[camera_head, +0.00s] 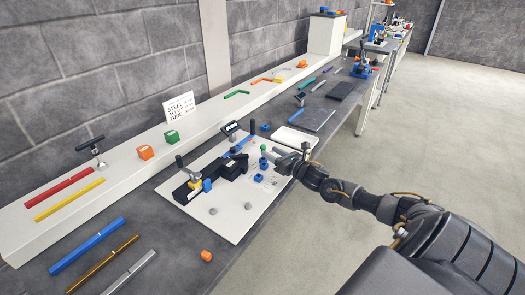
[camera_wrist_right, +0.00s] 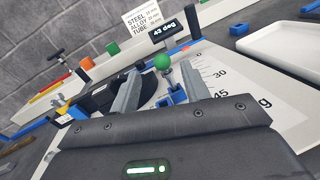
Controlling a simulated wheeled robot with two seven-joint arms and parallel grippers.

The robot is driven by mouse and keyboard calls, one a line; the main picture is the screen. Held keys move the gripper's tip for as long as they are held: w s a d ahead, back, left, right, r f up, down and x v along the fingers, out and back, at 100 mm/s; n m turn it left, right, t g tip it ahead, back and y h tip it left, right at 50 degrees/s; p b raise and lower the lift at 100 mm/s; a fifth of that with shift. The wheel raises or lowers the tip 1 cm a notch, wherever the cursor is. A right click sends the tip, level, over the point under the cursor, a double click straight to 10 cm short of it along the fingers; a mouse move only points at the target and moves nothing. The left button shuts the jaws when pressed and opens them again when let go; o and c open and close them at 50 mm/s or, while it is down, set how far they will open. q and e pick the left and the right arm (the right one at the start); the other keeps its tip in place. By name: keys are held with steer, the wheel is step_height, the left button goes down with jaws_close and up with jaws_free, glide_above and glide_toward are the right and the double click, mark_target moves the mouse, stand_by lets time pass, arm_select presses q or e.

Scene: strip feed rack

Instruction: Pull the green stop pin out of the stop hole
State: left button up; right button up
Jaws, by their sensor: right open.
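The green stop pin (camera_head: 263,148) shows as a green ball knob at the right side of the white board with the black fixture. In the right wrist view the green knob (camera_wrist_right: 162,61) stands just beyond and between the fingertips. My right gripper (camera_head: 271,155) is open beside the pin, its fingers (camera_wrist_right: 159,78) spread with nothing gripped. The stop hole is too small or hidden to make out. The black fixture (camera_head: 232,165) with blue parts lies left of the pin. My left gripper is not in view.
A small angle display (camera_wrist_right: 163,32) reading about 43 deg stands behind the pin. A white tray (camera_head: 296,138) lies close to my right gripper. The white board (camera_head: 236,222) holds small grey knobs. Coloured strips lie at the front left.

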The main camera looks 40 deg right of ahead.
mark_target(265, 147)
steer(key=shift+w+r, duration=0.2)
steer(key=shift+w, duration=0.2)
steer(key=w+p, duration=0.1)
steer(key=w, duration=0.2)
steer(key=shift+w+p, duration=0.3)
steer(key=shift+w+a+f, duration=0.15)
steer(key=shift+w+f, duration=0.05)
steer(key=shift+w, duration=0.35)
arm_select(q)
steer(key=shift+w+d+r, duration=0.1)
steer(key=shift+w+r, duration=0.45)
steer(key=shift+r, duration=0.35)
arm_select(e)
steer(key=shift+c, duration=0.5)
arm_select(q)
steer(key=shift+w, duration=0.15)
arm_select(e)
jaws_close()
